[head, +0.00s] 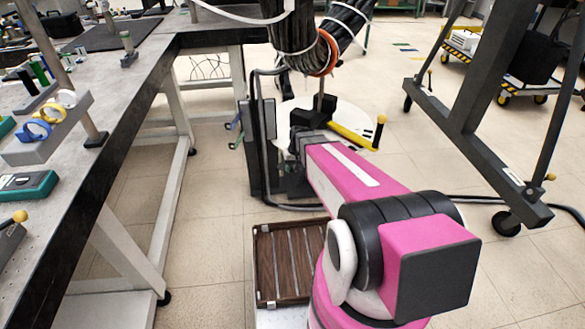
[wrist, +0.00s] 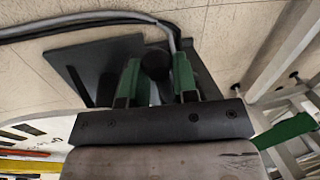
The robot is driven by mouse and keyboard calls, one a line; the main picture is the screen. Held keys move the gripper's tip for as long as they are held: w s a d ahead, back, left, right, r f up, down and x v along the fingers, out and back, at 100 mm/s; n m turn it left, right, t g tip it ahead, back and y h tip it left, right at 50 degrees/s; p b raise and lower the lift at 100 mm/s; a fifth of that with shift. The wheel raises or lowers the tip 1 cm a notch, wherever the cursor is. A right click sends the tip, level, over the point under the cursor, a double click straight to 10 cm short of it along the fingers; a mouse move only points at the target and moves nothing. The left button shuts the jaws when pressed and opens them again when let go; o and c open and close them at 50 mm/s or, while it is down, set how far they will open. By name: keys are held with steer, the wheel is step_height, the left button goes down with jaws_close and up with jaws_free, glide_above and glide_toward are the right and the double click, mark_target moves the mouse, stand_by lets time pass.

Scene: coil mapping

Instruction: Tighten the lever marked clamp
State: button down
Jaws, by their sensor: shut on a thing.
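In the wrist view, the two green fingers of my gripper (wrist: 156,82) stand either side of a dark round knob (wrist: 155,64) and are shut on it. Which lever the knob belongs to cannot be told, and no "clamp" marking is readable. In the head view, my pink arm reaches to a dark upright fixture (head: 262,150), and the wrist hides my fingertips and the held knob. Blue (head: 233,123) and green (head: 237,141) handles stick out left of the fixture.
A thick cable bundle (head: 309,40) with an orange band hangs just above my wrist. A long workbench (head: 135,90) runs along the left. A dark wheeled frame (head: 475,140) stands at right. A brown slatted tray (head: 285,262) lies below my arm. Open floor shows at right.

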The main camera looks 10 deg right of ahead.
stand_by(0.3)
steer(key=c, duration=0.9)
jaws_free()
steer(key=shift+r, duration=0.1)
step_height(320, 180, up, 10)
steer(key=d, duration=0.2)
steer(key=shift+r, duration=0.2)
steer(key=shift+w, duration=0.1)
